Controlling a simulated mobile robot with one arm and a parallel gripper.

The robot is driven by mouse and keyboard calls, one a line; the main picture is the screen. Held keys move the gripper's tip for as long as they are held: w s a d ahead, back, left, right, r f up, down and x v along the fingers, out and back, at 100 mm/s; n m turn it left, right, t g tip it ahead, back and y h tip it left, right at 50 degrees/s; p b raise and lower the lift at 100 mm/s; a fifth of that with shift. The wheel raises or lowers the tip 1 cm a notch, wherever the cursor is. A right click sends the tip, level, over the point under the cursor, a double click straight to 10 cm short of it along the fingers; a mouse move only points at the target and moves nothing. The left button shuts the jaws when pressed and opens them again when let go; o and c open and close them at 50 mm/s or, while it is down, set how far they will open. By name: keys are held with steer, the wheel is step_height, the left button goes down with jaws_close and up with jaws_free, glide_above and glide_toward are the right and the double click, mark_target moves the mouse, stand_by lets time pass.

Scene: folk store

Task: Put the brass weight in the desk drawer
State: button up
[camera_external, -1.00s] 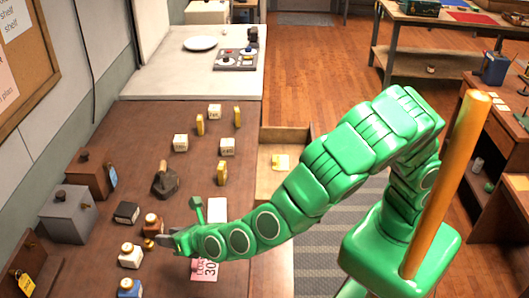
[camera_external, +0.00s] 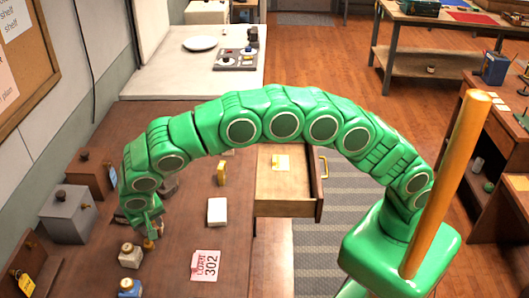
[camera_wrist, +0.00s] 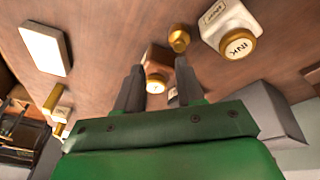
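The brass weight (camera_external: 148,244) is a small gold-coloured piece standing on the desk; it also shows in the wrist view (camera_wrist: 179,38), just beyond the right fingertip. My gripper (camera_external: 150,228) points down close above it. In the wrist view my gripper (camera_wrist: 158,72) has its two dark fingers apart, with nothing clasped between them.
White ink bottles (camera_external: 130,256) stand near the weight, one with a blue body (camera_external: 130,288). A grey box (camera_external: 68,214) and a brown box (camera_external: 88,172) stand at left. A white block (camera_external: 217,211) and a pink-and-white card (camera_external: 206,265) lie mid-desk. The front right desk is mostly clear.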

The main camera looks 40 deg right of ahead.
mark_target(147, 240)
steer(key=m, duration=0.1)
steer(key=a+m+g, duration=0.1)
steer(key=m+g+y, duration=0.1)
steer(key=shift+w+a+r+m, duration=0.2)
steer(key=shift+w+m, duration=0.1)
steer(key=shift+w+a+r+m+g+y, duration=0.15)
steer(key=shift+a+r+m+g+y, duration=0.2)
steer(key=shift+m, duration=0.45)
steer(key=shift+f, duration=0.2)
steer(key=shift+d+f, duration=0.1)
steer(key=shift+f, duration=3.65)
jaws_close()
steer(key=shift+r, duration=0.15)
steer(key=shift+r, duration=1.6)
steer(key=s+d+r, duration=0.9)
steer(key=d, duration=0.1)
steer(key=shift+d+r, duration=0.3)
steer(key=shift+d, duration=0.05)
